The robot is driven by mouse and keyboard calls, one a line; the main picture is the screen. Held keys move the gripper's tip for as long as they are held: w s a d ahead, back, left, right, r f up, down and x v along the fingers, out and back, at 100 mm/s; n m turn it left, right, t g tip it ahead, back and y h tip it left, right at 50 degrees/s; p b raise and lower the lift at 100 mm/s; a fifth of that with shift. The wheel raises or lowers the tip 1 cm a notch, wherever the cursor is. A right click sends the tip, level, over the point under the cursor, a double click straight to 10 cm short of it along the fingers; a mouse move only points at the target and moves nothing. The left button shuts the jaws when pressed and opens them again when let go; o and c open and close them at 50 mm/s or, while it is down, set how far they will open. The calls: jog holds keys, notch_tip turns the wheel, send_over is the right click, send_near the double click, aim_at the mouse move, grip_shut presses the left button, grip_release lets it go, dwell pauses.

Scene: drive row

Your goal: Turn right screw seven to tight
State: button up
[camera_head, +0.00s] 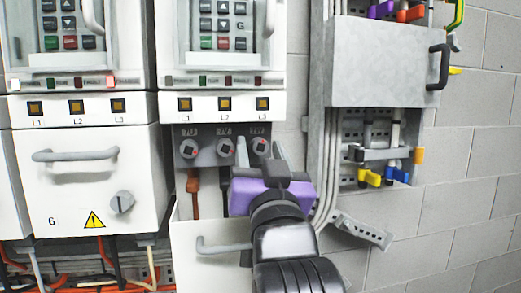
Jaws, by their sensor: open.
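Three round grey screws sit in a row under the labels 7U, 7V and 7W on the open terminal panel of drive seven. The right screw, 7W (260,146), shows a small reddish mark on its face. The left screw, 7U (188,148), and the middle screw, 7V (225,147), show similar small marks. My gripper (260,153) is open, with one finger on each side of the right screw in the picture. I cannot tell whether the fingers touch it. The gripper body hides the area just below that screw.
The lowered cover (188,268) of drive seven hangs below, its handle (222,246) sticking out. Drive six's closed cover (72,185) stands left. A grey box (385,62) and a tilted metal bracket (362,231) are on the right. Cables hang under the screws.

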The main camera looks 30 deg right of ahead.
jog(key=shift+c, duration=0.4)
grip_shut()
